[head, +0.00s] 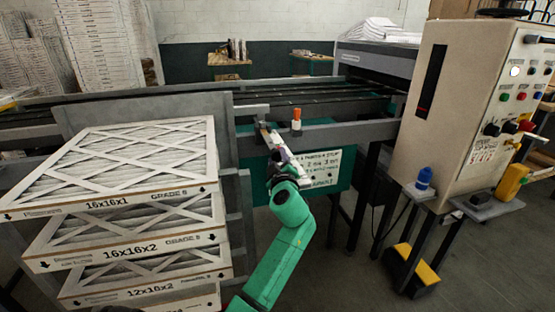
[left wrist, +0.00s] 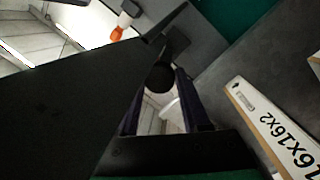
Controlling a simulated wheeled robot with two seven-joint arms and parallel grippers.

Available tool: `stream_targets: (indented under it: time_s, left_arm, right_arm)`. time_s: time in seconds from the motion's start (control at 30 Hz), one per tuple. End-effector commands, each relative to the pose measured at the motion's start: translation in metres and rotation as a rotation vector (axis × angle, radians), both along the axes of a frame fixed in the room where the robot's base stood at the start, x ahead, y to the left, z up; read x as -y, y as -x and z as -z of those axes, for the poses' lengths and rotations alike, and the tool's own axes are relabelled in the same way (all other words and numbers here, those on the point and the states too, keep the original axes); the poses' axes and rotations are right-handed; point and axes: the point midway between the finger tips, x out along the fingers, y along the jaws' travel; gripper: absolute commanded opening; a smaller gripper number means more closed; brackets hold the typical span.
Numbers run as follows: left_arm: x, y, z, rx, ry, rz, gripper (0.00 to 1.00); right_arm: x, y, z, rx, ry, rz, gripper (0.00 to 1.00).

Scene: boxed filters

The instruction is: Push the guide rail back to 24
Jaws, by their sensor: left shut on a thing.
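My left gripper (head: 274,152) is at the near side of the conveyor, in the middle of the head view. In the left wrist view, its two dark fingers (left wrist: 166,100) are closed around a round black knob (left wrist: 160,78) on a dark post. I take this knob to be the guide rail's handle. A grey bar (head: 252,110) lies just beyond the gripper. A pale slanted strip (head: 266,133) runs down towards it; its markings are too small to read. An orange-topped knob (head: 296,116) stands just right of the gripper and also shows in the left wrist view (left wrist: 116,34).
Stacked boxed filters (head: 130,165) stand close on the left. A control cabinet (head: 470,110) stands at the right, with a blue bottle (head: 424,179) and a yellow object (head: 511,182) by it. A lettered sign (head: 318,165) hangs below the conveyor frame.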

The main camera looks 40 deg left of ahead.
Motion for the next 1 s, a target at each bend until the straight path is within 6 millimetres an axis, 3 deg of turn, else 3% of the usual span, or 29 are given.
stream_targets:
  time_s: [0.77,1.0]
  left_arm:
    - [-0.001,-0.001,0.001,-0.001,0.0,0.001,0.0]
    - [-0.029,-0.021,0.004,0.003,-0.004,-0.001,0.0]
  right_arm:
    - [0.003,0.0,0.001,0.001,0.004,-0.001,0.75]
    - [0.003,0.0,0.03,0.0,0.004,-0.001,0.75]
